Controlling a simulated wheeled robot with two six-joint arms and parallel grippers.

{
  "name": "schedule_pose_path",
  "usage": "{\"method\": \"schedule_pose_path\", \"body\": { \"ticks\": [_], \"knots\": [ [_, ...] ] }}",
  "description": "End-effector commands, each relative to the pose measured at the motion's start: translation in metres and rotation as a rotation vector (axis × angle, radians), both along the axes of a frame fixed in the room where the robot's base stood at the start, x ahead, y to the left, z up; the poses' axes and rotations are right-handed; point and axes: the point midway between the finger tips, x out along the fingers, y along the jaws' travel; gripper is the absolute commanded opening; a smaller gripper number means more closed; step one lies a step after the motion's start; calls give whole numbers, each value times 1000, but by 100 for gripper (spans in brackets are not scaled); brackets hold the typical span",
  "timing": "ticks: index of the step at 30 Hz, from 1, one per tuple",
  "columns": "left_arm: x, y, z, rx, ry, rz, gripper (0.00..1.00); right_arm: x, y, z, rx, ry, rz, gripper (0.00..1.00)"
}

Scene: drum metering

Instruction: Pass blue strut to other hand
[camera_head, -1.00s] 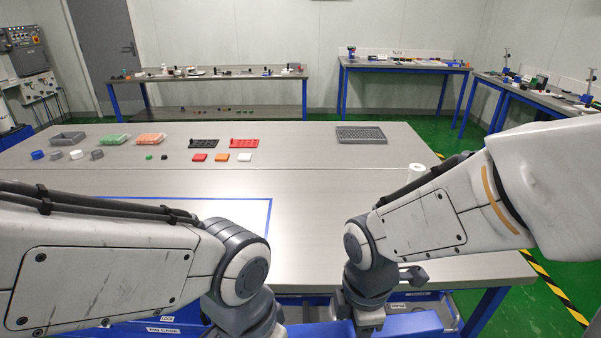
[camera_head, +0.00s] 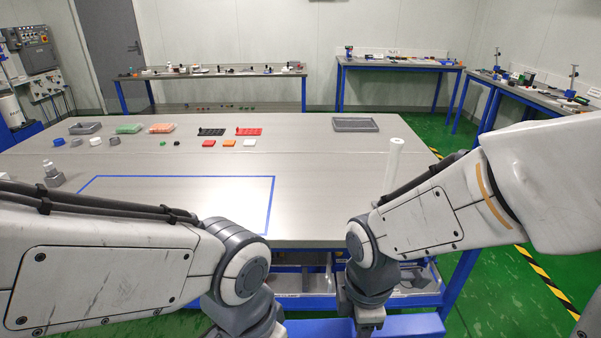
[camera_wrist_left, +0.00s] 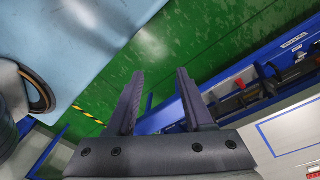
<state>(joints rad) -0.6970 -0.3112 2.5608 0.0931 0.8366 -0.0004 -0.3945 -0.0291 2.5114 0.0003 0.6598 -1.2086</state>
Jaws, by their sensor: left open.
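I cannot make out a blue strut in either view. My left gripper (camera_wrist_left: 160,72) is open in the left wrist view, with nothing between its two dark fingers and green floor behind them. In the head view my left arm comes in from the left, and its gripper is hidden below the frame. My right arm comes in from the right, its wrist low in the middle, and its gripper is out of sight.
A grey worktable (camera_head: 320,195) with a blue outlined area spans the middle. A white cylinder (camera_head: 394,165) stands near its right side. Small trays, rings and blocks lie towards the back. A blue-framed cart (camera_head: 300,280) shows under the front edge. Green floor is open at right.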

Motion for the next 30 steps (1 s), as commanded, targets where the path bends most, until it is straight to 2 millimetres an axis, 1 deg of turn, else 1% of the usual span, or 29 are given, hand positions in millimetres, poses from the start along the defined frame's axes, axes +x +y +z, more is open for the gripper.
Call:
{"method": "schedule_pose_path", "body": {
  "ticks": [8, 14, 17, 20, 21, 24, 27, 30],
  "knots": [
    [0, 0, 0, -1, -1, 0, 52, 26, -3, -18, 0, 2, -238, 0],
    [0, 0, 0, 0, 0, 0, 52, 50, -15, -41, 1, 3, -504, 0],
    [0, 0, 0, 0, 0, 0, 52, 64, -25, -58, -1, 6, -684, 0],
    [0, 0, 0, 0, 0, 0, 52, 81, -40, -81, -1, 6, -914, 0],
    [0, 0, 0, 0, 0, 0, 52, 88, -47, -92, -1, 6, -1016, 0],
    [0, 0, 1, 0, 0, 0, 52, 101, -64, -117, 0, 5, -1249, 0],
    [0, 0, 1, 0, 0, 0, 52, 109, -77, -137, 3, 3, -1423, 0],
    [0, 0, 1, 0, 0, 0, 52, 114, -86, -149, 6, 0, -1535, 0]
  ]
}}
